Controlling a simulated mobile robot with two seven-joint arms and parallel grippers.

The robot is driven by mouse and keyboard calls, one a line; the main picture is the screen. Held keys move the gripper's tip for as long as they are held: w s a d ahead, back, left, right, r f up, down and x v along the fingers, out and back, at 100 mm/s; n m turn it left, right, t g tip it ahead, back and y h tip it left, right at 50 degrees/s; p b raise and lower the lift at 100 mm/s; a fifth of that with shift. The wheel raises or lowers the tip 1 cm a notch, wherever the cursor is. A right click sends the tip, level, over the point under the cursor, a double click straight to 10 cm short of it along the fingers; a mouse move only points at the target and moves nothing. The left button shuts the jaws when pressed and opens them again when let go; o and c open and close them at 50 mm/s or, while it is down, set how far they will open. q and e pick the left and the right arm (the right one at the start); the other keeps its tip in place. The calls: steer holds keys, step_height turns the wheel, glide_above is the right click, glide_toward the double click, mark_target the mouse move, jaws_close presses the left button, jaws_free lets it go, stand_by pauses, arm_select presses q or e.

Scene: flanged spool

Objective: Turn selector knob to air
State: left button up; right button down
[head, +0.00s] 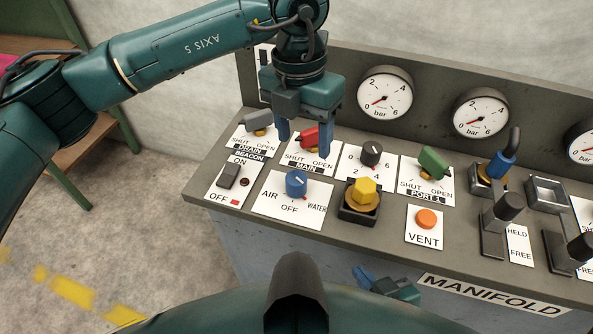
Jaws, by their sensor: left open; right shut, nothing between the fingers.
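The selector knob (296,183) is round and blue, on a white plate (268,207) marked AIR at left, OFF at the bottom and WATER at right. A small red mark shows at its lower right edge, towards WATER; its exact setting is hard to tell. My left gripper (304,148) points down with its blue fingers apart, behind the knob and apart from it. The red MAIN handle (309,137) shows between the fingers; I cannot tell whether they touch it. My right gripper (364,277) is low in front of the panel, shut and empty, partly hidden by my body.
The grey panel (345,235) also carries a BEACON switch (228,176) left of the knob, a yellow hex knob (364,191) to its right and an orange VENT button (427,219). A green PORT 1 handle (433,161) and gauges (385,93) stand further back.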

mark_target(296, 177)
arm_select(q)
steer(key=shift+t+y, duration=0.3)
steer(key=f, duration=0.3)
steer(key=f+p, duration=0.1)
steer(key=f, duration=0.3)
steer(key=w+a+f, duration=0.1)
steer(key=f, duration=0.2)
steer(key=shift+f, duration=0.4)
steer(key=shift+f+p, duration=0.3)
steer(key=shift+f, duration=0.5)
arm_select(e)
steer(key=shift+r, duration=0.3)
arm_select(q)
steer(key=c, duration=1)
arm_select(e)
steer(key=shift+w+r, duration=0.15)
steer(key=shift+r, duration=0.05)
steer(key=shift+f, duration=0.15)
